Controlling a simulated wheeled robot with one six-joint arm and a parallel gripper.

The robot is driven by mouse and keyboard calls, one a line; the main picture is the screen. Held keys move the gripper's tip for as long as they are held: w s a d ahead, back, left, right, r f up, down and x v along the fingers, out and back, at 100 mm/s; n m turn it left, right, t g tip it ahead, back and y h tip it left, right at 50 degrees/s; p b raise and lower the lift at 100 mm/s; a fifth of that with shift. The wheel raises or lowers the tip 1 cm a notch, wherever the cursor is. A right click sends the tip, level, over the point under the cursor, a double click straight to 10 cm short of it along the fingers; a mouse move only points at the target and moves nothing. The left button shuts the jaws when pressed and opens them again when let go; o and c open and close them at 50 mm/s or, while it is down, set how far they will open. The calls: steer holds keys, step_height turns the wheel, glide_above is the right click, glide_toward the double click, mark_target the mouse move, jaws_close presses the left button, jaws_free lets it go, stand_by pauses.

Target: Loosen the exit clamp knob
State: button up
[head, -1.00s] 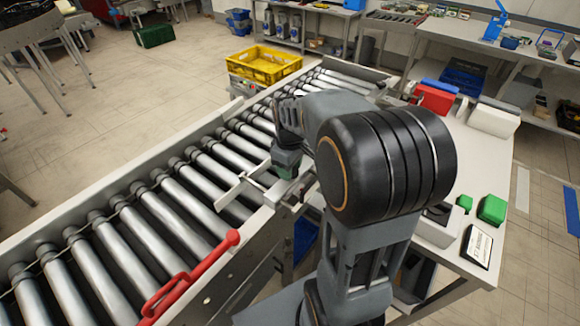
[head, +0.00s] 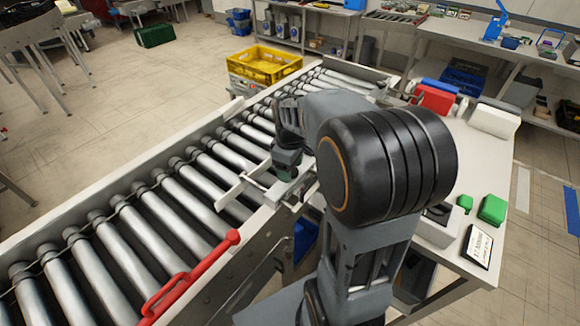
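My gripper (head: 286,163) points down at the right side rail of the roller conveyor (head: 150,232). It is small and dark here, and my own arm covers part of it. A light metal bracket with a thin bar (head: 232,192) sits at this rail, right under and beside my gripper, and reaches over the rollers. The exit clamp knob cannot be made out; it may be hidden under my gripper. I cannot tell whether the fingers are open, shut or touching anything.
A red lever (head: 190,279) lies along the near right rail. A yellow crate (head: 264,65) stands beyond the conveyor. A white table (head: 480,175) to the right holds green blocks (head: 491,209), a small sign (head: 477,246) and a red box (head: 432,98). The visible rollers are empty.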

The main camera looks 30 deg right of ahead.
steer(key=shift+o, duration=0.5)
step_height(320, 180, up, 14)
stand_by(0.3)
steer(key=shift+f, duration=0.1)
stand_by(0.4)
